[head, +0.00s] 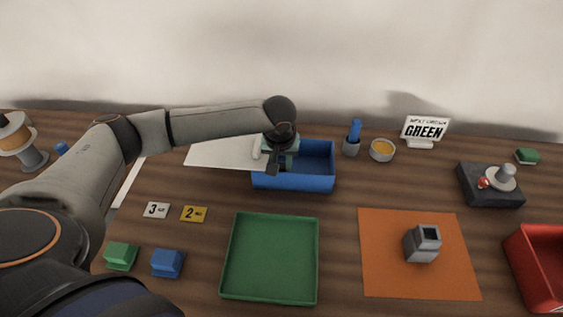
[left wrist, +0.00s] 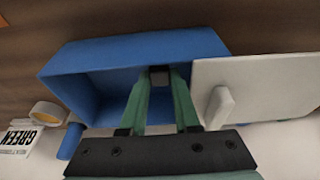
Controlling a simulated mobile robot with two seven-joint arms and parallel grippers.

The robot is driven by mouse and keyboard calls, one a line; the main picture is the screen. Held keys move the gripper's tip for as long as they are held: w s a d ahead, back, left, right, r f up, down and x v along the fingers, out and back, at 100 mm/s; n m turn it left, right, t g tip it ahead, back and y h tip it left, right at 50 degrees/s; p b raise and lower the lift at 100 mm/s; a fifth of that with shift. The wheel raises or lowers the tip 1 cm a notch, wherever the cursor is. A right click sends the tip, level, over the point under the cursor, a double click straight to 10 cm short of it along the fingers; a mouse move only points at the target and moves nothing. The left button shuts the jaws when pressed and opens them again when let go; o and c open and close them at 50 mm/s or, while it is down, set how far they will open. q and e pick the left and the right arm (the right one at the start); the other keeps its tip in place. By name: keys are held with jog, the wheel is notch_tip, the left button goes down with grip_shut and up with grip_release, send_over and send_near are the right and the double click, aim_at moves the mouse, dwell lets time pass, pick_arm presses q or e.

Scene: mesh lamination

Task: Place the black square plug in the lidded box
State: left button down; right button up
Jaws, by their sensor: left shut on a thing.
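The blue box (head: 293,183) stands at the back middle of the table and is uncovered. Its white lid (head: 215,153), with an upright handle, is off to the box's left side; it also shows in the left wrist view (left wrist: 265,85). My left gripper (head: 278,165) is over the box's left part. In the left wrist view its green fingers (left wrist: 160,82) are shut on a small dark grey square piece, the plug (left wrist: 160,74), at the box's opening. Fingers hide part of the plug, and I cannot tell whether it touches the box. My right gripper is not in view.
A green tray (head: 270,299) lies in front of the box. A grey hollow block (head: 422,243) sits on an orange mat (head: 380,275). A blue-topped holder (head: 352,140), a yellow-filled bowl (head: 382,150) and a GREEN sign (head: 424,130) stand right of the box. A red bin (head: 540,270) is far right.

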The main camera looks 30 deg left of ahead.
pick_arm(q)
jog(key=shift+f, duration=0.1)
jog(key=c, duration=0.9)
grip_release()
jog(key=v, duration=1.2)
